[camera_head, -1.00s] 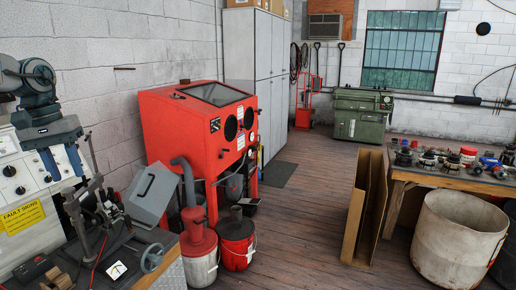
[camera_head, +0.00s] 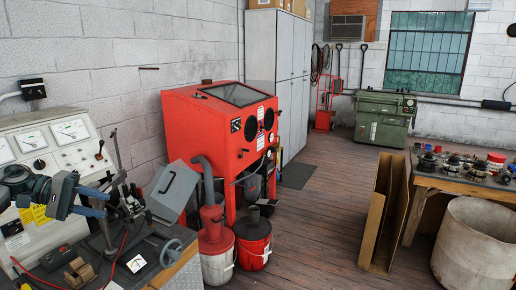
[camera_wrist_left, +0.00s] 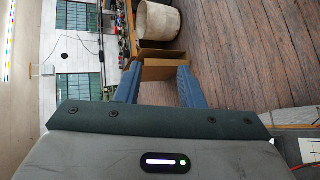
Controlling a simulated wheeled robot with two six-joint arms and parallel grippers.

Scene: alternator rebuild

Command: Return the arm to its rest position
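My left gripper (camera_head: 104,204) shows at the left edge of the head view, in front of the grey test bench (camera_head: 52,232). Its two blue fingers point right, toward the room. In the left wrist view the fingers (camera_wrist_left: 158,72) stand well apart with nothing between them, so it is open and empty. Most of the left arm is outside the head view. My right arm and gripper are not in view.
A clamp stand (camera_head: 123,190) on the bench rises just right of the gripper. A red blasting cabinet (camera_head: 205,120) stands beyond, with buckets (camera_head: 253,240) before it. An open cardboard box (camera_head: 376,225) and a parts table (camera_head: 450,184) are right. The middle floor is clear.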

